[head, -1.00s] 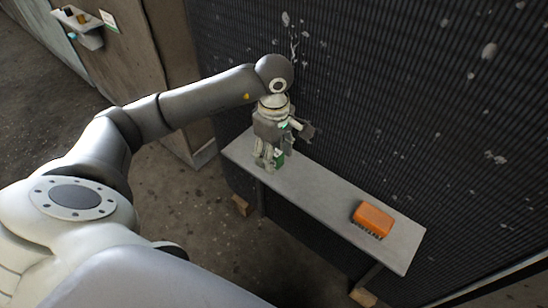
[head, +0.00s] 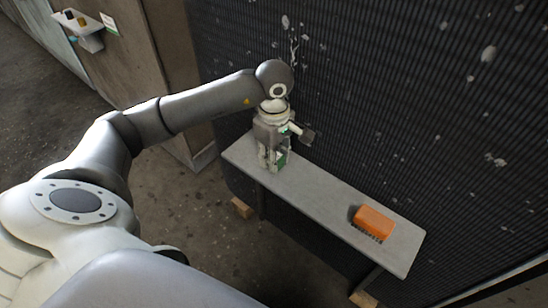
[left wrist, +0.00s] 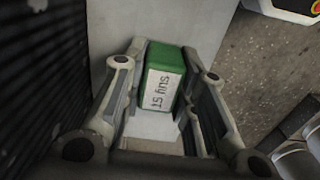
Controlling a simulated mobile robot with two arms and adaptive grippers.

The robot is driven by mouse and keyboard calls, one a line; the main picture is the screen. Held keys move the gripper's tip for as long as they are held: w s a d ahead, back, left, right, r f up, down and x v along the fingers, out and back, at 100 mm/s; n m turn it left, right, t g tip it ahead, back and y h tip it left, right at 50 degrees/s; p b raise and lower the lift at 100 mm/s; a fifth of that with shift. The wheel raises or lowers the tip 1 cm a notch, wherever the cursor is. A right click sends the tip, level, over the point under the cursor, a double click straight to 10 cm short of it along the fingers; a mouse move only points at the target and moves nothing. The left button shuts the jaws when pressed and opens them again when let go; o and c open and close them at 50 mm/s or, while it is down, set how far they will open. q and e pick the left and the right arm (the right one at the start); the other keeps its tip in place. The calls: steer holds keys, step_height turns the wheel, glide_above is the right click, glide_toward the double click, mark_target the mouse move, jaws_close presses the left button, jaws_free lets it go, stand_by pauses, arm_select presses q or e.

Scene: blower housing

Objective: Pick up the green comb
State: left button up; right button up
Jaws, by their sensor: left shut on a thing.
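The green comb (left wrist: 166,75) shows in the left wrist view as a green block with a white lettered label on its face. It sits between the two fingers of my left gripper (left wrist: 160,98), which is shut on it. In the head view my left gripper (head: 271,165) points down at the far left end of the narrow shelf (head: 320,187). I cannot tell whether the comb still touches the shelf. My right gripper is out of view.
An orange brush (head: 374,222) with dark bristles lies near the other end of the shelf. A dark ribbed wall (head: 400,100) rises right behind the shelf. A small wall tray (head: 82,30) holds items at the upper left. The middle of the shelf is clear.

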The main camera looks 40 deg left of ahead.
arm_select(q)
steer(key=shift+r, duration=0.35)
step_height(320, 180, up, 2)
steer(key=shift+r, duration=0.15)
steer(key=s+d+r+p, duration=0.3)
steer(key=s+d+r, duration=0.4)
steer(key=d+r, duration=0.3)
steer(key=shift+d, duration=1.1)
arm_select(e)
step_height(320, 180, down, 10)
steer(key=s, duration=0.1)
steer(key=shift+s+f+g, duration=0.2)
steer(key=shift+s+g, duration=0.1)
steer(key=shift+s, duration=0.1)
